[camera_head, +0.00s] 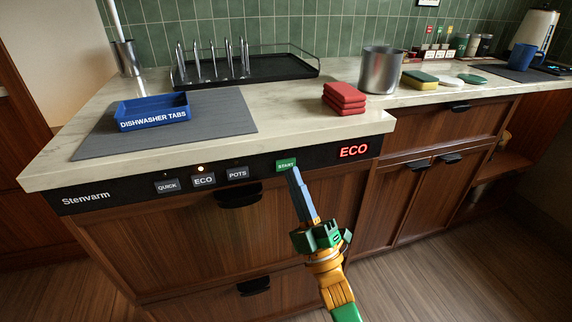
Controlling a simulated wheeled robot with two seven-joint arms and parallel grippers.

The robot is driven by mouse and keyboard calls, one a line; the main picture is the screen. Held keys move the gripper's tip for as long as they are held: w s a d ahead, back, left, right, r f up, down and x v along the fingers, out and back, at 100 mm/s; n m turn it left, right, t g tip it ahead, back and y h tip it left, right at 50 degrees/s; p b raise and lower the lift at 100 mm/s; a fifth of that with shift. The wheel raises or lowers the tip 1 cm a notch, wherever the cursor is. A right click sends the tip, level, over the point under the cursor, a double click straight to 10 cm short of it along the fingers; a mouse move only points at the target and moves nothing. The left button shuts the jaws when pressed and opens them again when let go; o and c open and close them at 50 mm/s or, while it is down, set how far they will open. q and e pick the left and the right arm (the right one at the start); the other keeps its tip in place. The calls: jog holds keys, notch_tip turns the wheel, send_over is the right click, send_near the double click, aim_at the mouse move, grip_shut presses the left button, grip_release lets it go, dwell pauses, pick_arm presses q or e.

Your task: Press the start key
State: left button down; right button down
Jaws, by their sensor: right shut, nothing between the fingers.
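The green start key (286,165) is on the dark control panel (130,194) along the counter's front edge. My right gripper (295,170) is shut and empty. Its fingertips are at the lower right edge of the start key in the picture; I cannot tell whether they touch it. The red display (353,151) reads ECO. The quick key (167,186), eco key (203,180) and pots key (237,173) are to the left. A small light glows above the eco key. My left gripper is not in view.
A blue dishwasher tabs tray (153,124) rests on a grey mat (225,112). Folded red cloths (344,98) and a metal canister (380,71) stand on the counter. A black dish rack (270,68) is at the back. A dark drawer handle (239,195) sits below the panel.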

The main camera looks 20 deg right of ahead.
jog(key=shift+w, duration=0.15)
jog(key=shift+w, duration=0.3)
jog(key=shift+w+b, duration=0.35)
jog(key=shift+b, duration=0.15)
dwell(0.6)
jog(key=shift+s, duration=0.1)
jog(key=shift+s+p, duration=0.45)
jog(key=shift+s, duration=0.25)
jog(key=s+p, duration=0.2)
jog(key=s, duration=0.3)
jog(key=shift+d, duration=0.1)
